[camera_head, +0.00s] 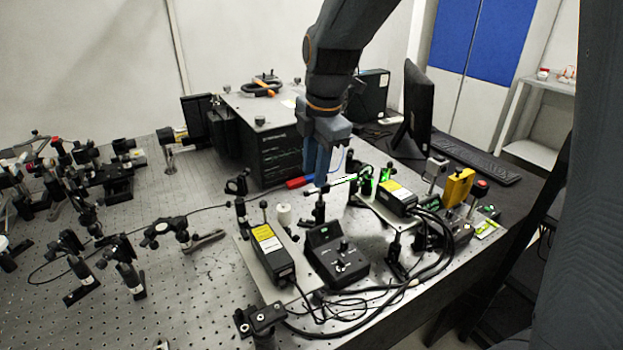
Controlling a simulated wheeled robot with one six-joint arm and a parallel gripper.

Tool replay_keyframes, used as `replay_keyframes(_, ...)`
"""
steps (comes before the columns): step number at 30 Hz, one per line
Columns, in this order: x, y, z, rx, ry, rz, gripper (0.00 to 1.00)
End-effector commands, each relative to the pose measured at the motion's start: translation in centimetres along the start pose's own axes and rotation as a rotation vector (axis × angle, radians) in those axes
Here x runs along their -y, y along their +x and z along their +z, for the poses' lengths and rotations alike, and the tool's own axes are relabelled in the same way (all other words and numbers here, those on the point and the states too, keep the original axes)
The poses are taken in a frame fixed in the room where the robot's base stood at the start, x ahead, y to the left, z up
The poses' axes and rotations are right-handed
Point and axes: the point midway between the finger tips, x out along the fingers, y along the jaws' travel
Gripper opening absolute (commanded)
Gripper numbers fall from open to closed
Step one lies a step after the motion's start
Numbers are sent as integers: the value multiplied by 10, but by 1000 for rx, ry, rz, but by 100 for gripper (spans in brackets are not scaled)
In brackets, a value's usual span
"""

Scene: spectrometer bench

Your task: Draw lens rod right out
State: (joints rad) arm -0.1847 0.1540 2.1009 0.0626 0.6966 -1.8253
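My gripper (318,184) hangs from the arm at the centre of the bench, with its blue fingers pointing down. The fingertips are close above or in front of a dark upright post (319,208) with a short crossbar at its top. The fingers look close together, but the gap between them is too small to judge. I cannot tell whether they touch the post. No part stands out clearly as the right lens rod. A pale rod-like piece with green marks (344,180) shows just right of the fingertips.
A black instrument box (276,158) stands behind and left of the gripper. In front are a black control box (338,258) and a yellow-labelled laser unit (271,250). Another labelled unit (397,197) and cables lie to the right. Optics mounts (125,265) crowd the left.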

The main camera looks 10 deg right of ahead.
Motion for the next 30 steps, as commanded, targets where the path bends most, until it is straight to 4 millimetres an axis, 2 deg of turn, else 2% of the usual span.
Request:
replay_keyframes(3, 1, 18, 0, -1, 1, -3, 29)
replay_keyframes(9, 0, 38, -1, -1, 0, -1, 29)
replay_keyframes(20, 0, 44, -2, -1, -2, 1, 29)
replay_keyframes(21, 0, 44, -2, -1, -2, 1, 27)
replay_keyframes(26, 0, 44, -2, -1, -1, 1, 0)
replay_keyframes(30, 0, 44, -2, -1, -1, 1, 0)
